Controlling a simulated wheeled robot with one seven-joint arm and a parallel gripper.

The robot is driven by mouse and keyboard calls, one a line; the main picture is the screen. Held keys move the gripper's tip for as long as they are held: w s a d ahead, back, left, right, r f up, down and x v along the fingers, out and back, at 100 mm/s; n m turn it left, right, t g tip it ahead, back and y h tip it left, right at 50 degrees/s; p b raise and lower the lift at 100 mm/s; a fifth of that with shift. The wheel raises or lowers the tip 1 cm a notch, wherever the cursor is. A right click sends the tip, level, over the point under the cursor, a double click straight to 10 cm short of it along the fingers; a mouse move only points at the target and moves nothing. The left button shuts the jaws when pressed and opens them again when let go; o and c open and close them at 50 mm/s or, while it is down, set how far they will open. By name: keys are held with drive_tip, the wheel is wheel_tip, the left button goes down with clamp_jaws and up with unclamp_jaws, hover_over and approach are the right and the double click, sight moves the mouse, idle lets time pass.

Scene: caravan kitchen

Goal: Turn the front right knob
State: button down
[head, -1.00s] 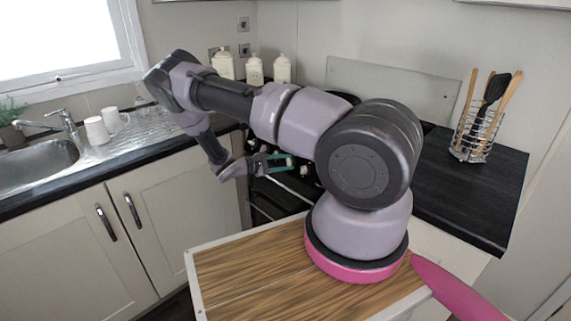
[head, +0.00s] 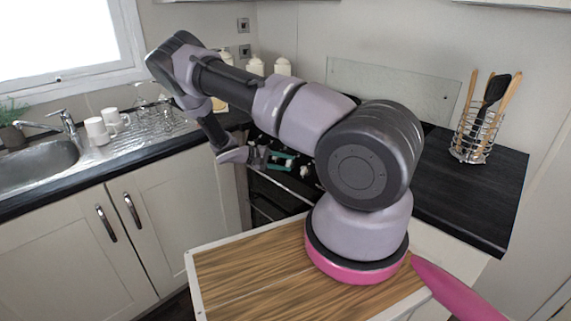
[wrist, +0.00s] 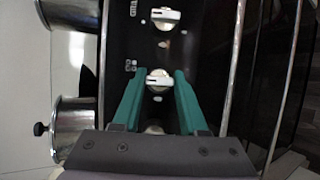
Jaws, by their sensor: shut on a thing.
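In the wrist view, a pale knob with a raised grip bar (wrist: 159,79) sits on the black stove panel (wrist: 195,50). The teal fingers of my gripper (wrist: 159,76) lie on both sides of it, closed on it. A second knob (wrist: 165,17) shows above it in the wrist view, clear of the fingers. Part of another pale knob (wrist: 154,128) shows between the fingers, near the gripper body. In the head view my gripper (head: 282,160) is at the stove front, and my arm hides much of the stove.
Two shiny steel pots (wrist: 75,125) stand left of the panel in the wrist view. A metal rail (wrist: 233,75) runs along its right side. In the head view, a utensil holder (head: 475,135) stands on the dark counter (head: 475,190), and the sink (head: 40,165) is at left.

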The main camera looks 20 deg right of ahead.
idle(0.4)
drive_tip(key=shift+c, duration=2.3)
unclamp_jaws()
drive_tip(key=v, duration=1.1)
